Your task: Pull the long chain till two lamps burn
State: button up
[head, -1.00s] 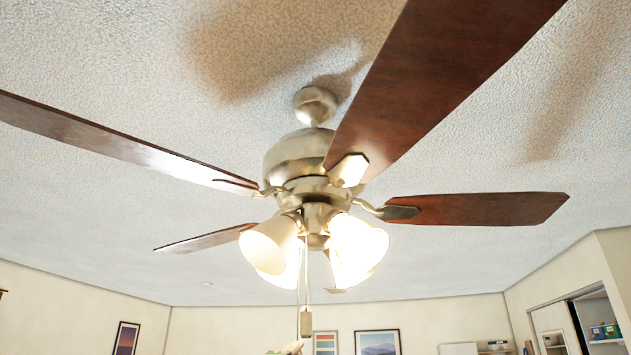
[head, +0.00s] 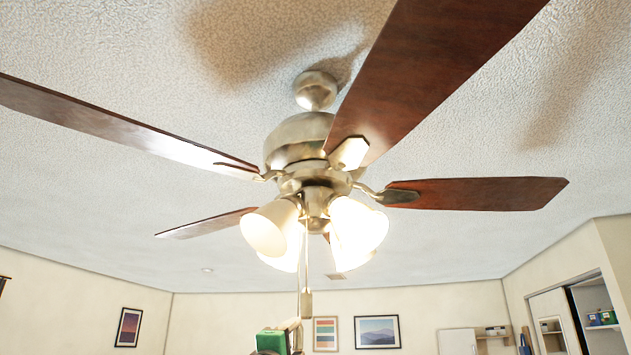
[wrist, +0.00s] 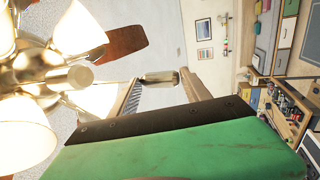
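The ceiling fan (head: 305,140) carries a cluster of frosted lamp shades. The right shade (head: 355,225) glows brightly; the left shade (head: 265,232) looks dimmer outside. Thin pull chains (head: 307,262) hang below the hub, and a brass pendant (head: 306,303) hangs at the lower end. In the wrist view the pendant (wrist: 160,78) shows between or just beyond my fingertips, with a gap on each side. My gripper (wrist: 162,88) is open, its fingers apart. My gripper (head: 292,325) is just below the pendant in the head view. I cannot tell which chain bears this pendant.
Long brown fan blades (head: 478,194) spread around the hub above my gripper. Framed pictures (head: 377,331) hang on the far wall. Shelves (head: 600,320) stand at the right. The air around the pendant looks free.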

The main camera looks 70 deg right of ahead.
jog(key=b+v, duration=0.3)
jog(key=v, duration=0.3)
dwell(0.3)
